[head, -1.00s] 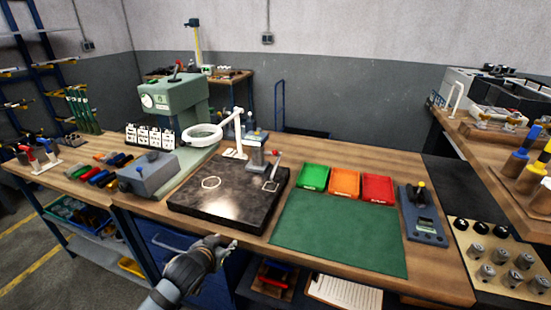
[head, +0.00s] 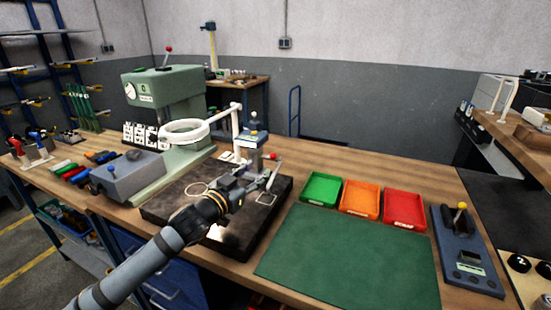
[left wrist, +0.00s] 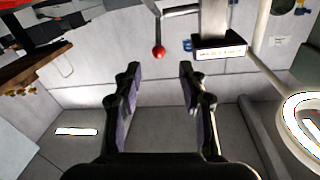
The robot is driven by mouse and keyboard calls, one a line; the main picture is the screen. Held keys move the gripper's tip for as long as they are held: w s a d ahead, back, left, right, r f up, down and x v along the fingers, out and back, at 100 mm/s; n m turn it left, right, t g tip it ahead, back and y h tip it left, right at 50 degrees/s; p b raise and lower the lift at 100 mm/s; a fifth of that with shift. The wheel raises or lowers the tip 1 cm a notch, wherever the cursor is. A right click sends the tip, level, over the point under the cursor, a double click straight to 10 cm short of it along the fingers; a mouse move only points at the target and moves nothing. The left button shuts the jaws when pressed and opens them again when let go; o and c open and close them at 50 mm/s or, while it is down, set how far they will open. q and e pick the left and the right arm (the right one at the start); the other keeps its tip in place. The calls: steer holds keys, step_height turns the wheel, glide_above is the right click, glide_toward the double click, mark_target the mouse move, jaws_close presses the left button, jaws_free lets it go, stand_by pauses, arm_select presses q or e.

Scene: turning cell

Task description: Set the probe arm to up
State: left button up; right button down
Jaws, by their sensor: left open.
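My left gripper (head: 262,180) reaches in over the dark surface plate (head: 165,213). Its jaws are open and empty. A red ball knob (head: 271,156) shows just beyond the fingertips, in front of a grey instrument (head: 256,142) at the back of the plate; I take it for the end of the probe arm. In the left wrist view the red knob (left wrist: 159,51) sits on a thin grey rod (left wrist: 180,10), ahead of the gap between the fingers (left wrist: 160,75) and apart from them. The arm's setting is hard to tell. My right gripper is out of view.
A white ring lamp (head: 187,131) on an arm stands close left of the instrument. Green (head: 321,188), orange (head: 360,198) and red (head: 404,209) bins stand to the right, behind a bare green mat (head: 345,255). A grey box (head: 122,175) lies left.

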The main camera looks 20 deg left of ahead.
mark_target(274, 157)
arm_select(q)
steer(key=w, duration=0.3)
steer(key=w+d, duration=0.1)
steer(key=w, duration=0.6)
steer(key=shift+d+p, duration=0.35)
steer(key=shift+d, duration=0.05)
steer(key=shift+f, duration=0.1)
jaws_close()
